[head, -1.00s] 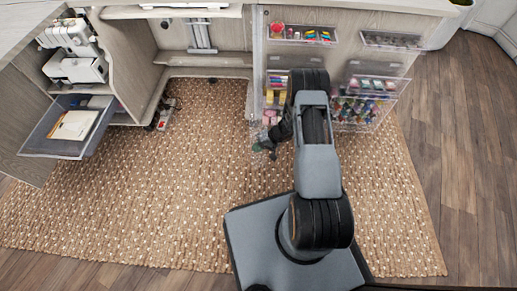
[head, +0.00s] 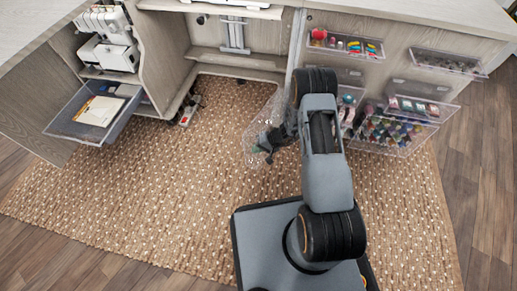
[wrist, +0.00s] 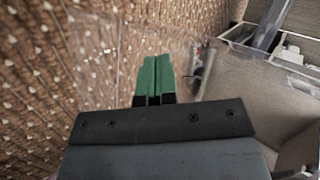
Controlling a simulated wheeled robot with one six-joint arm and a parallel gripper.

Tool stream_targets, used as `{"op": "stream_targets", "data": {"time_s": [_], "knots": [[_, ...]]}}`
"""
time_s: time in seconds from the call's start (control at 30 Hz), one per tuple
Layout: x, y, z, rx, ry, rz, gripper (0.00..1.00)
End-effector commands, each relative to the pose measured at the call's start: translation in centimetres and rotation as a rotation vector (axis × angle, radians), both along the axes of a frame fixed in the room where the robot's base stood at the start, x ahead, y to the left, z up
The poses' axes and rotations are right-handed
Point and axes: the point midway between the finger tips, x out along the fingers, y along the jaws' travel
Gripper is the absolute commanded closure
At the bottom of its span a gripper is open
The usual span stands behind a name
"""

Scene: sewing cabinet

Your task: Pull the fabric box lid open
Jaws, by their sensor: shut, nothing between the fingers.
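A clear, see-through panel (head: 262,117), which looks like the fabric box lid, stands out to the left of the drawer-side cabinet panel. The box it belongs to is mostly hidden behind my arm. My gripper (head: 262,151) is at the panel's lower end, with dark jaws and green fingertips. In the wrist view the green fingers (wrist: 155,78) are pressed together with nothing between them. Faint clear plastic (wrist: 95,60) shows beside and beyond them. I cannot tell whether the fingers touch it.
Clear bins with colourful supplies (head: 346,43) and thread spools (head: 392,134) jut from the cabinet front at right. A grey drawer (head: 70,132) is pulled out at left below a white sewing machine (head: 110,55). The patterned rug (head: 170,200) is clear at left.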

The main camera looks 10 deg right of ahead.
Motion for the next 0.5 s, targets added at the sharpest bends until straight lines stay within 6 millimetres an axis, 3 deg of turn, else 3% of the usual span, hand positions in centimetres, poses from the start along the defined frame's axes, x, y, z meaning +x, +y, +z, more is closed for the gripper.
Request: {"op": "stream_targets", "data": {"time_s": [0.5], "knots": [[-0.49, -0.71, -0.06, 0.000, 0.001, 0.000, 1.00]]}}
